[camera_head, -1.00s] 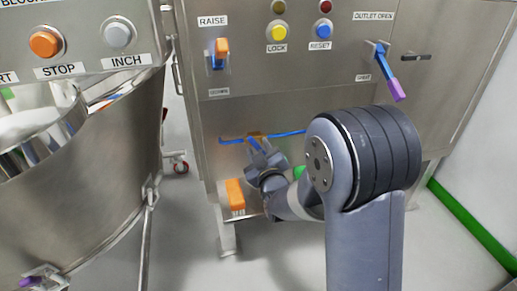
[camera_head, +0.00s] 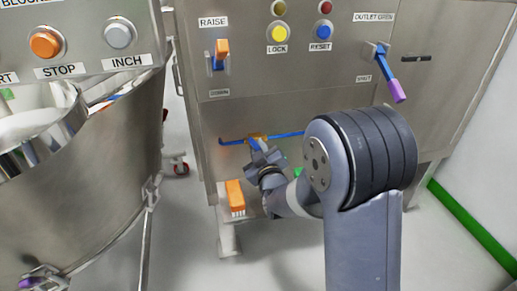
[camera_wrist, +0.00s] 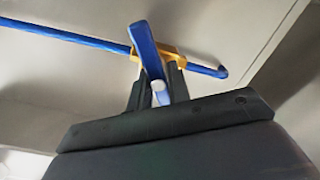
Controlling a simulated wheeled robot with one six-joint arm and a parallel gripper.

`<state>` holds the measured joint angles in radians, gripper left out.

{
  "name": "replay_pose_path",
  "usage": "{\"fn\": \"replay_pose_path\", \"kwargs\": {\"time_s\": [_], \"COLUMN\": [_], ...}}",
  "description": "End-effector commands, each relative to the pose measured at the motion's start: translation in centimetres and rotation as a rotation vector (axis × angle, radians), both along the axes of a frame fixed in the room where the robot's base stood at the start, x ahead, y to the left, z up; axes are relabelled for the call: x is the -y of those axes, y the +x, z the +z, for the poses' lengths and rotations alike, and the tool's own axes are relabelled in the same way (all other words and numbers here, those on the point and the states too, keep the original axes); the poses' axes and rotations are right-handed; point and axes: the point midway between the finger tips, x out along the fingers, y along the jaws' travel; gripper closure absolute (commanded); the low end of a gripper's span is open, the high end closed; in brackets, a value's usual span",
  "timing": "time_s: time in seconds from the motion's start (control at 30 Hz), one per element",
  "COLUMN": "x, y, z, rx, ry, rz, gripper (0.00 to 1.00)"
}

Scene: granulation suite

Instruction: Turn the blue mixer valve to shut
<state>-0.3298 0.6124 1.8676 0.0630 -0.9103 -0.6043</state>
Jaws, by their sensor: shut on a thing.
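The blue mixer valve has a blue lever (camera_wrist: 148,48) over a yellow body (camera_wrist: 173,56) on a thin blue pipe (camera_wrist: 75,38). In the wrist view the lever crosses the pipe, its near end between my fingers. My gripper (camera_wrist: 160,88) is shut on the lever, with one dark finger on each side. In the head view the pipe (camera_head: 287,134) and the yellow valve body (camera_head: 257,136) show low on the steel cabinet front. My gripper (camera_head: 262,155) is at the valve there and partly hides the lever.
The steel cabinet (camera_head: 300,85) carries a RAISE switch (camera_head: 222,52), yellow and blue buttons, and a blue outlet lever with a purple tip (camera_head: 397,92). An orange pedal (camera_head: 235,194) is just below left of the valve. A large steel bowl (camera_head: 100,180) stands at left.

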Motion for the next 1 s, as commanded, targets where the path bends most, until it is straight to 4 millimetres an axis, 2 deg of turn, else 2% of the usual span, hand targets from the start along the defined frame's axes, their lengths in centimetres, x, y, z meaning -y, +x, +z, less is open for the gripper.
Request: {"fn": "replay_pose_path", "kwargs": {"time_s": [0.33, 1.0], "x": [0.02, 0.22], "y": [0.01, 0.1], "z": [-0.27, -0.16], "rx": [-0.018, -0.138], "ry": [0.067, 0.483], "rz": [0.0, 0.001], "gripper": [1.0, 1.0]}}
